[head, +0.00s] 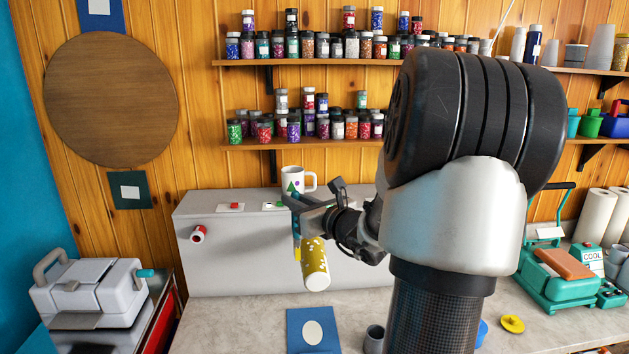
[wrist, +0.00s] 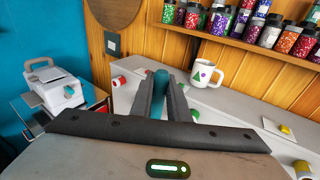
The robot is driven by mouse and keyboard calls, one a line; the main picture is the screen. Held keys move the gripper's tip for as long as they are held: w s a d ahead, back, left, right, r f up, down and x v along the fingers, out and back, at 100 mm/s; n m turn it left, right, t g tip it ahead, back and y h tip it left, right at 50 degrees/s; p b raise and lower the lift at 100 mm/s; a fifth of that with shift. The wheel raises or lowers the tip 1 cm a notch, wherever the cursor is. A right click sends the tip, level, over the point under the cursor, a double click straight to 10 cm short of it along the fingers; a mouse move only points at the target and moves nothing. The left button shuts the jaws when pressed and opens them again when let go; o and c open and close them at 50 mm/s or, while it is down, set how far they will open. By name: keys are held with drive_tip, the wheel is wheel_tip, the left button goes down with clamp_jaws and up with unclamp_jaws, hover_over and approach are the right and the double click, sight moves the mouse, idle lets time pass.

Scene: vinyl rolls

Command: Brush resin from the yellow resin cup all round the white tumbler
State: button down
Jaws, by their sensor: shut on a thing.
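My gripper (head: 297,203) is shut on a teal handle, which seems to be the brush (head: 296,228). In the wrist view the teal brush handle (wrist: 160,84) stands between my two fingers (wrist: 160,95). A cylinder mottled yellow and white, seemingly the tumbler (head: 315,264), is tilted just right of and below the brush. The brush's lower end is close beside it; I cannot tell whether they touch. I see no clear yellow resin cup; my arm hides part of the bench.
A grey box (head: 232,255) stands behind, with a white mug (head: 293,181) on top and a red roll (head: 198,233) on its front. A blue card (head: 313,330) and a grey cup (head: 374,340) are in front. A white press (head: 90,292) stands left.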

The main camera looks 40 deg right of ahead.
drive_tip(key=s+d+r+m+h, duration=0.1)
drive_tip(key=d+r+h, duration=0.1)
drive_tip(key=d+r, duration=0.2)
drive_tip(key=shift+s+d+r+m, duration=0.3)
drive_tip(key=shift+r, duration=0.25)
wheel_tip(320, 180, down, 6)
drive_tip(key=b, duration=0.6)
drive_tip(key=shift+f+b, duration=0.8)
drive_tip(key=shift+b, duration=0.2)
idle(0.4)
drive_tip(key=shift+s+f, duration=0.2)
drive_tip(key=shift+f, duration=0.05)
idle(2.2)
